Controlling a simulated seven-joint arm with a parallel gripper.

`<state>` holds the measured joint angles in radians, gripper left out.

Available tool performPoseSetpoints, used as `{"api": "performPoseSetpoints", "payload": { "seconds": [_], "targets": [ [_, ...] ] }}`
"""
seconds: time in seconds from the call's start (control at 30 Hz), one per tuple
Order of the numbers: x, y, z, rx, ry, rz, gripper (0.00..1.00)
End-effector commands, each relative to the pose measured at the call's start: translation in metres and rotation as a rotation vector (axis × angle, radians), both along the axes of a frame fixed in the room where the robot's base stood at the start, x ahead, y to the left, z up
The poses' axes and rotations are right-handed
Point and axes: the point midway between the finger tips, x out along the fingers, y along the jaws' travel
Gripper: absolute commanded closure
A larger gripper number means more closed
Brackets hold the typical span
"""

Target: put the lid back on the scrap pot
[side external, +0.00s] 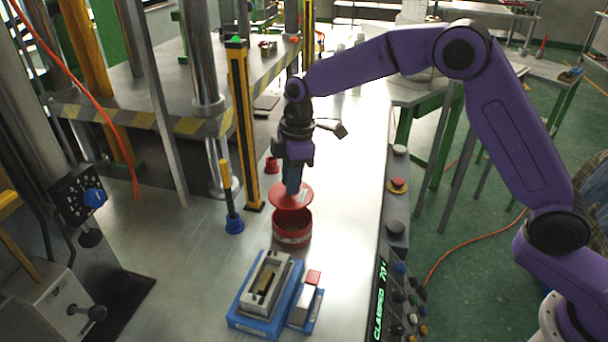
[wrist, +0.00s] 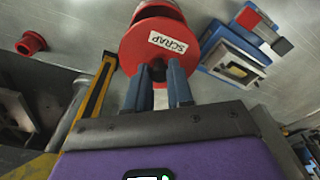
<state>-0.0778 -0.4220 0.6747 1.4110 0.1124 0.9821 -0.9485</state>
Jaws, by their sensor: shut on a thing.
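My gripper (side external: 292,186) is shut on the round red lid (side external: 283,202), gripping it at its top middle. The lid is above the red scrap pot (side external: 292,236), and the pot's dark open mouth shows below the lid's near edge. In the wrist view the lid (wrist: 140,45) has a white SCRAP label and lies just beyond the fingertips (wrist: 158,72). Part of the pot (wrist: 157,9) shows past the lid at the top edge. The lid hides much of the pot there, and what the fingers grip is partly hidden.
A blue fixture (side external: 243,322) with a metal block stands in front of the pot, beside a small red-topped block (side external: 313,277). A small red cup (side external: 271,165) is behind. A yellow-black post (side external: 243,125) and blue-based rod (side external: 234,225) stand left. A button panel (side external: 396,235) lines the right edge.

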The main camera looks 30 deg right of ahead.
Motion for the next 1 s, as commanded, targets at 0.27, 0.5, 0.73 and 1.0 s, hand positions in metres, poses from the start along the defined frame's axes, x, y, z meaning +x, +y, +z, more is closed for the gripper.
{"api": "performPoseSetpoints", "payload": {
  "seconds": [0.27,0.5,0.73,1.0],
  "targets": [
    [0.000,-0.001,-0.021,-0.001,0.002,-0.001,1.00],
    [0.000,-0.001,-0.041,-0.001,0.001,-0.001,1.00],
    [0.000,-0.001,-0.056,-0.001,0.001,-0.001,1.00],
    [0.000,-0.001,-0.061,0.000,0.000,0.000,1.00]
  ]
}}
